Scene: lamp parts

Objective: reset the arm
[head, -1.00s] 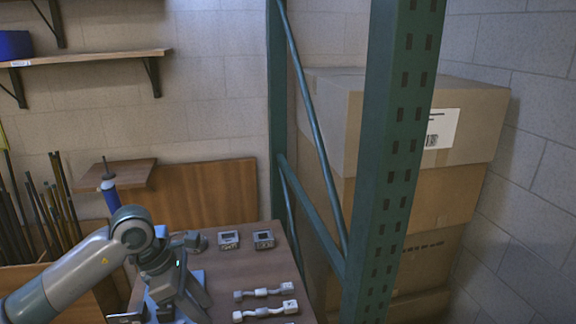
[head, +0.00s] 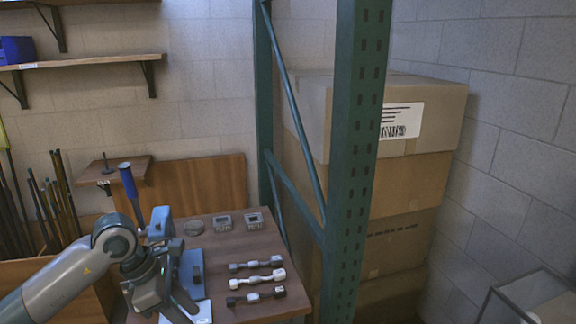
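My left arm comes in from the left in the head view. Its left gripper (head: 168,297) is low over the table's left side, fingers pointing down. The finger gap is partly hidden by my own links, so I cannot tell if it is open. On the table (head: 225,258) lie three jointed lamp pieces: a grey one (head: 256,264), a white one (head: 257,279) and a dark one (head: 255,296). They lie to the right of the gripper. A blue plate (head: 190,262) with a dark block (head: 196,274) lies beside the gripper. My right gripper is not in view.
Two small square grey parts (head: 222,223) (head: 254,221) and a round grey part (head: 194,228) sit at the table's back. A blue handle (head: 128,181) rises behind my arm. A green rack post (head: 352,170) and stacked boxes (head: 410,185) stand right of the table.

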